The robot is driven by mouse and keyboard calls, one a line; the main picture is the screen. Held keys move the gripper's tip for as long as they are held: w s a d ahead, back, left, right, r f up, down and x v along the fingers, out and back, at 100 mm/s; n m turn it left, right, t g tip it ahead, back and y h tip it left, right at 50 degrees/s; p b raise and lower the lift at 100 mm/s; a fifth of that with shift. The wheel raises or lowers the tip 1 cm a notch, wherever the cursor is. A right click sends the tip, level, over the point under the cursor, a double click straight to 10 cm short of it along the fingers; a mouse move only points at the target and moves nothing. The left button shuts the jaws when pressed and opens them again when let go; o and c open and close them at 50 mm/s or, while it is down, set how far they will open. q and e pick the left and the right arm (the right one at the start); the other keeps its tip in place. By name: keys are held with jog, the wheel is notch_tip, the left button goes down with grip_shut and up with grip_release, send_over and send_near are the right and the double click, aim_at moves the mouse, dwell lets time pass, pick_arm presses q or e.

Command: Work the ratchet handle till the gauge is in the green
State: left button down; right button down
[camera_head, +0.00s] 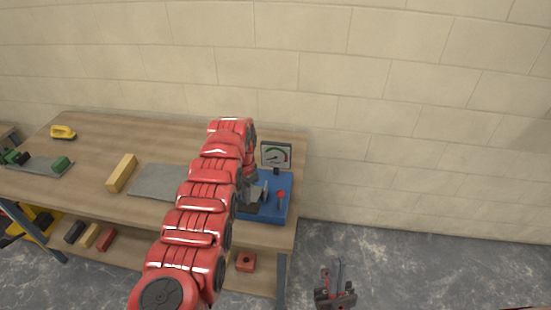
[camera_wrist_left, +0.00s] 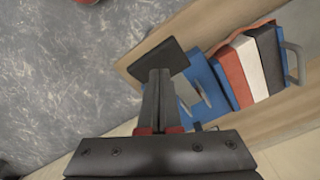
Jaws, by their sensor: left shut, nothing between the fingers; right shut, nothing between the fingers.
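A gauge (camera_head: 276,155) with a pale square face and a green arc stands at the back of a blue device (camera_head: 270,212) on the bench's right end. Its needle is too small to read. A small red part (camera_head: 281,195) shows on the blue top. My left gripper (camera_head: 257,193) is shut and empty, over the left part of the device and hiding some of it; I cannot make out the ratchet handle there. In the left wrist view its shut fingers (camera_wrist_left: 160,95) are beside blue, red, white and dark parts (camera_wrist_left: 245,65). My right gripper (camera_head: 336,289) is shut and empty, right of the bench.
The wooden bench (camera_head: 90,150) stands against a block wall. It holds a grey plate (camera_head: 158,182), a yellow block (camera_head: 122,173), a yellow item (camera_head: 62,132) and green parts at far left. Coloured blocks lie on the lower shelf. The floor (camera_head: 420,265) at right is clear.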

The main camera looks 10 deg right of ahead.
pick_arm(q)
notch_tip(320, 180, down, 13)
jog(key=b, duration=1.2)
jog(key=shift+s, duration=0.1)
notch_tip(320, 180, up, 8)
jog(key=p, duration=0.8)
jog(key=shift+r, duration=0.25)
notch_tip(320, 180, up, 4)
jog(key=shift+r+p, duration=0.2)
jog(key=shift+p, duration=0.45)
jog(key=shift+f, duration=0.2)
